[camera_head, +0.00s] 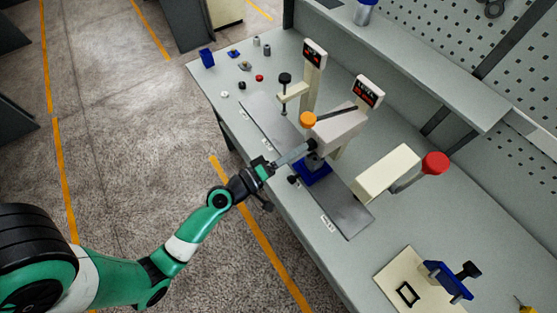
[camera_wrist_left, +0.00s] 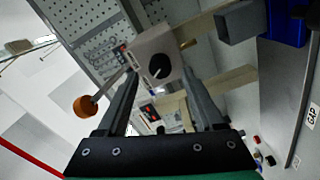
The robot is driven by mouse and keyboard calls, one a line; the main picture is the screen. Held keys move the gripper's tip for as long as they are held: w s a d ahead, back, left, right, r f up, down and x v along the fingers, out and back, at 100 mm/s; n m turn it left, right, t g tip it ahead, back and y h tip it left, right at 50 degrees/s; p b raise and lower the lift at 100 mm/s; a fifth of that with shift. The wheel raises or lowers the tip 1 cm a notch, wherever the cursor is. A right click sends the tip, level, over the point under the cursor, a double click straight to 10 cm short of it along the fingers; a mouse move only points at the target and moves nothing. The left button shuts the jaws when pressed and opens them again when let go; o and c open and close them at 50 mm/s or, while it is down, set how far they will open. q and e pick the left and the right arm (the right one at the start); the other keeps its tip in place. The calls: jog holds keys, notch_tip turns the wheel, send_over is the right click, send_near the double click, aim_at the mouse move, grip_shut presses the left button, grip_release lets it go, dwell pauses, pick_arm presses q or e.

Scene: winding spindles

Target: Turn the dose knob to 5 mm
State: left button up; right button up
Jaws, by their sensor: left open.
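The beige housing (camera_head: 338,128) stands mid-bench and carries a small black knob (camera_head: 312,144) on its near-left face. I take this black knob to be the dose knob. In the left wrist view the knob (camera_wrist_left: 160,66) is round and dark with a light pointer line; its scale is too small to read. My left gripper (camera_head: 303,150) reaches in from the left, close to that face. In the left wrist view the gripper (camera_wrist_left: 160,78) is open, its two fingers on either side of the knob. I cannot tell whether they touch it. My right gripper is not in view.
An orange ball handle (camera_head: 308,119) on a lever sticks out beside the housing, left of the fingers in the wrist view. Two posts bear red-lit displays (camera_head: 367,92). A red knob (camera_head: 435,163) is further right. Small parts lie at the bench's far-left end.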

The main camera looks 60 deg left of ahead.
pick_arm(q)
jog(key=s+b, duration=0.2)
jog(key=s, duration=0.7)
jog(key=shift+d, duration=0.2)
